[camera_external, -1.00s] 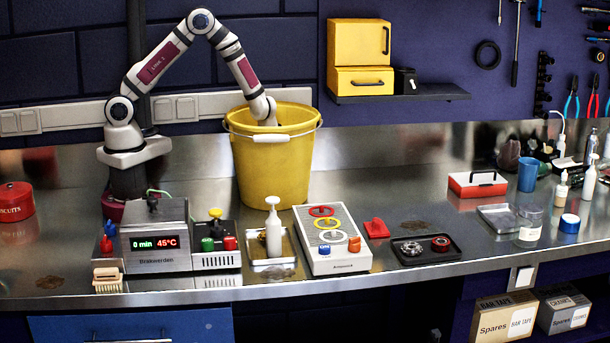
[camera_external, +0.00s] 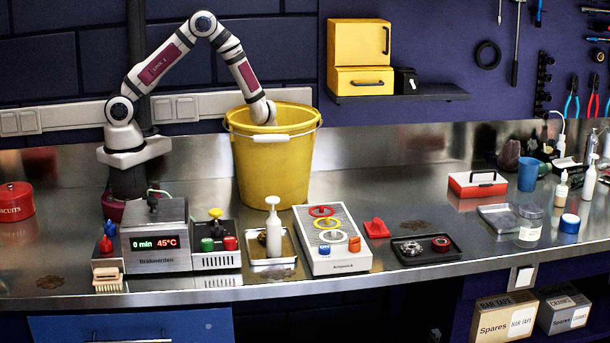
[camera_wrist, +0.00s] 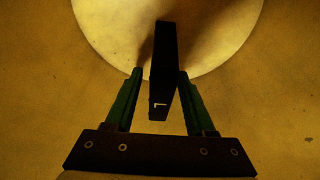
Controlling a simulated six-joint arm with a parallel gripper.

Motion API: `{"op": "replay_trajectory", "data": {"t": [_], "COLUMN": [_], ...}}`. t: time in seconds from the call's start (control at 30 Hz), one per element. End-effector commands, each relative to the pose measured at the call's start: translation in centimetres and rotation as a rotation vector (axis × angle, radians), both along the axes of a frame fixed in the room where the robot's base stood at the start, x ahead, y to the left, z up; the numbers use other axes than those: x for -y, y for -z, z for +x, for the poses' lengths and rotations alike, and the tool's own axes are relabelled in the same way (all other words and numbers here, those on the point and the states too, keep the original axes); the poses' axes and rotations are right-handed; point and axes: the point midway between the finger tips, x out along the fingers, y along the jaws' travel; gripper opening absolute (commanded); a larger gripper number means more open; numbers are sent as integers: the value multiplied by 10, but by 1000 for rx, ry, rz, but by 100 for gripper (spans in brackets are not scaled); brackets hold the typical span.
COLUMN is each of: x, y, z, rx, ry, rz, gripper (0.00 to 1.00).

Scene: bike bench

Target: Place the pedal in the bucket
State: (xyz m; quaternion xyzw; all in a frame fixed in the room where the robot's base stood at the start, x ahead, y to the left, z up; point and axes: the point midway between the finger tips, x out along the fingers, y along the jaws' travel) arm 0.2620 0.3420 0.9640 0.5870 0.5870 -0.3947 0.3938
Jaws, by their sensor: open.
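The yellow bucket (camera_external: 273,172) stands upright on the bench with its handle across the front. My gripper reaches down inside it, so the bucket wall hides my fingers in the external view. In the wrist view my gripper (camera_wrist: 160,74) is open, with green fingers apart over the bucket's bright round bottom (camera_wrist: 105,30). The pedal (camera_wrist: 162,65), a dark narrow block with a pale L mark, shows between the fingers. A gap shows on its left, and its right side looks close to the right finger. I cannot tell whether it touches the bottom.
The bucket's wall surrounds my gripper closely. In front stand a heater box (camera_external: 154,240), a white bottle (camera_external: 273,230) on a tray, a grey panel with coloured rings (camera_external: 331,240) and a black tray (camera_external: 427,258). A shelf (camera_external: 398,97) with yellow boxes is to the right.

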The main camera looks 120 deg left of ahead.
Motion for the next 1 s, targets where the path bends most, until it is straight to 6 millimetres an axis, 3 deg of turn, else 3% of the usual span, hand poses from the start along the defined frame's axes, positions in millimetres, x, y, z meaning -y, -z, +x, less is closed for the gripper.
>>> {"op": "replay_trajectory", "data": {"t": [0.13, 0.23, 0.4, 0.5, 1.0], "x": [2, 12, 11, 11, 12], "y": [-20, -46, -88, -103, -110], "z": [1, 1, 1, 0, 0], "rx": [3, 5, 4, 2, 1], "ry": [0, 1, 0, 1, 1], "rz": [4, 4, 3, 2, 1], "gripper": [55, 55, 55, 55, 55]}}
